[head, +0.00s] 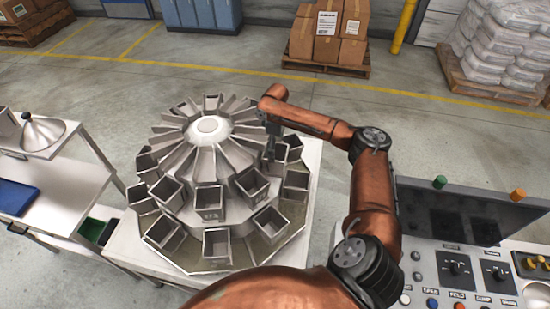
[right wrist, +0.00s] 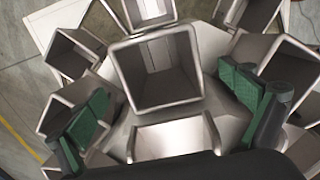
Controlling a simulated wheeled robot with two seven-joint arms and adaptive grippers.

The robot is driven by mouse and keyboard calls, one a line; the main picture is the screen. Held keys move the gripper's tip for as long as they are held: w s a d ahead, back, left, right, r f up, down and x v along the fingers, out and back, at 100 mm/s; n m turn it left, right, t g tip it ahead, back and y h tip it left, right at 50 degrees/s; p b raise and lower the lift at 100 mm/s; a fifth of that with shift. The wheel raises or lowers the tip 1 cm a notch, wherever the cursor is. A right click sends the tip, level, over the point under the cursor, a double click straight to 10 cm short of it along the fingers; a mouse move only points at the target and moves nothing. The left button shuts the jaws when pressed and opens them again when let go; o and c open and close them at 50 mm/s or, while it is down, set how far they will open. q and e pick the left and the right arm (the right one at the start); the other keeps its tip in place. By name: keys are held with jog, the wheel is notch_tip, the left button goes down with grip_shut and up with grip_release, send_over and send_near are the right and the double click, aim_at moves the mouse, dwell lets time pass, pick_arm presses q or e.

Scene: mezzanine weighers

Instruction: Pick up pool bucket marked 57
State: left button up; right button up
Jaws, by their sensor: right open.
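A ring of grey metal buckets surrounds the round weigher (head: 207,126); several are open-topped. I cannot read the number 57 on any of them; a front bucket (head: 209,217) carries a small mark too blurred to read. My right gripper (head: 269,154) points down at the weigher's right side, by an upper bucket (head: 293,146), partly hidden behind it. In the right wrist view an empty square bucket (right wrist: 158,85) lies centrally between the spread green-padded fingers of my right gripper (right wrist: 165,103). The fingers look apart from its walls. My left gripper is not in view.
Neighbouring buckets (right wrist: 75,52) stand close on both sides of the fingers. A control panel (head: 460,270) with a dark screen stands at the right. A steel table (head: 60,185) with a blue item stands at the left. Boxes (head: 330,30) on a pallet are far behind.

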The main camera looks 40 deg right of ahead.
jog(key=shift+f, duration=0.8)
jog(key=shift+f+p, duration=0.25)
jog(key=shift+p, duration=0.3)
jog(key=shift+c, duration=0.2)
jog(key=c, duration=2.1)
jog(key=shift+c, duration=0.2)
